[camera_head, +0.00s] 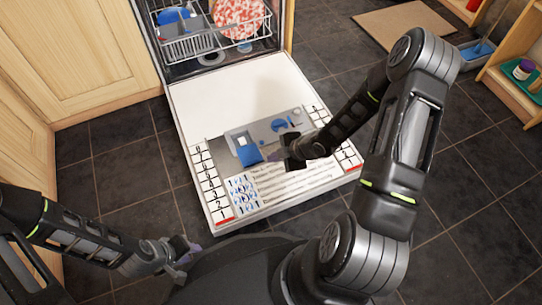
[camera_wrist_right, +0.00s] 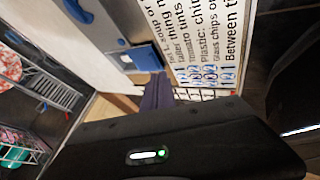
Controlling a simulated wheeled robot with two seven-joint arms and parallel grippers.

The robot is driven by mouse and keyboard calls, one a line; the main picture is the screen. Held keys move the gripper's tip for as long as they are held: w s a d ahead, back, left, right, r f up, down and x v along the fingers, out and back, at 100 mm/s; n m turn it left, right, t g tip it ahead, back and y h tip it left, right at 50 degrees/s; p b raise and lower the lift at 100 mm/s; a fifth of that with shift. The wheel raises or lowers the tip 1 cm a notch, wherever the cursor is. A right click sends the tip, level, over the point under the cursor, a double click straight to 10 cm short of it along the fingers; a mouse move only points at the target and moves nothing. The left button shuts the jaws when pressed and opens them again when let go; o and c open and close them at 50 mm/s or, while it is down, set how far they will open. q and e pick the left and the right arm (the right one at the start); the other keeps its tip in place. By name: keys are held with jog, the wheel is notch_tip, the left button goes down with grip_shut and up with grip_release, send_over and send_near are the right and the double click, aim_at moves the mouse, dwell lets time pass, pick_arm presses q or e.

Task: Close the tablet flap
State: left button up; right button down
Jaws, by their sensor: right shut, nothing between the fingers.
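The dishwasher door (camera_head: 210,105) lies folded down and open. A grey dispenser panel (camera_head: 262,127) is set in it, with the blue tablet flap (camera_head: 249,153) at its near left end. The flap appears swung out from its compartment; its exact angle is hard to tell. It also shows in the right wrist view (camera_wrist_right: 142,58). My right gripper (camera_head: 273,156) is shut and empty, low over the door just right of the flap. Its purple fingers (camera_wrist_right: 158,92) show close to the flap; I cannot tell whether they touch. My left gripper (camera_head: 187,251) is off the door's near left corner, its opening unclear.
A printed label (camera_head: 290,183) covers the near part of the door. The rack (camera_head: 205,42) inside holds a red-patterned plate (camera_head: 238,17) and blue items. Wooden cabinets (camera_head: 75,50) stand left. Dark tiled floor is free right of the door.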

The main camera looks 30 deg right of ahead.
dwell(0.5)
